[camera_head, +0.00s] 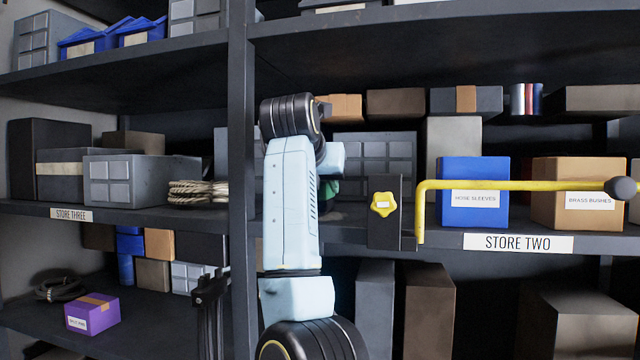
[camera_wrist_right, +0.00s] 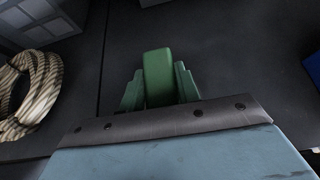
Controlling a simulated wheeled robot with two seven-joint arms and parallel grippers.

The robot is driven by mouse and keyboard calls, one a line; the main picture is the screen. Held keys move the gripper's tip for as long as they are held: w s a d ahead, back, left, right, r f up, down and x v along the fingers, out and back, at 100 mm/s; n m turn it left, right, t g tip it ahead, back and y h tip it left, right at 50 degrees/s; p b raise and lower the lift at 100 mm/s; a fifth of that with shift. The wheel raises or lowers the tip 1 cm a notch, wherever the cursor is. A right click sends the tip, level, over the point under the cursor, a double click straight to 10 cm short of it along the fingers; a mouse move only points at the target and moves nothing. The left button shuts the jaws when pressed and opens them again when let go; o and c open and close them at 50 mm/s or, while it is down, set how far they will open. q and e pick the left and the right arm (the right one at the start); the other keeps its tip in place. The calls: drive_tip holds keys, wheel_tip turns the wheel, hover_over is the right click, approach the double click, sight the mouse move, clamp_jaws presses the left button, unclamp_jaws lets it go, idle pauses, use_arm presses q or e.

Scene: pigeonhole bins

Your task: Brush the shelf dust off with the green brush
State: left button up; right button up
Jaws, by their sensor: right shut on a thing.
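My right gripper (camera_wrist_right: 158,92) is shut on the green brush (camera_wrist_right: 158,72), whose upright block shows between green side pieces in the right wrist view. In the head view my right arm hides most of the gripper, and only a bit of green (camera_head: 331,188) shows beside it. The brush is over the dark shelf (camera_wrist_right: 225,60) at the STORE TWO level, left of the yellow knob. I cannot tell whether its bristles touch the shelf. A faint brownish patch (camera_head: 338,214) on the shelf may be dust. A dark part at the lower left, probably my left gripper (camera_head: 211,300), is too dark to read.
A dark upright plate with a yellow knob (camera_head: 383,204) and a yellow bar (camera_head: 520,185) stand at the shelf front, right of my arm. Coiled rope (camera_head: 197,193) lies left of the dark post (camera_head: 241,120).

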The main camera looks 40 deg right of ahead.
drive_tip(key=shift+f+b, duration=0.4)
drive_tip(key=shift+f, duration=0.15)
drive_tip(key=shift+a, duration=0.1)
drive_tip(key=shift+s+a+f+b, duration=0.1)
drive_tip(key=shift+s+a+b, duration=0.5)
drive_tip(key=shift+s+a, duration=0.15)
drive_tip(key=shift+s+a+b, duration=0.35)
drive_tip(key=shift+s+a, duration=0.35)
drive_tip(key=shift+a, duration=0.2)
drive_tip(key=shift+w+d, duration=0.1)
drive_tip(key=shift+w+d+p, duration=1.1)
drive_tip(key=shift+d, duration=0.25)
drive_tip(key=shift+w+d, duration=0.25)
drive_tip(key=shift+d, duration=0.05)
drive_tip(key=shift+f, duration=0.1)
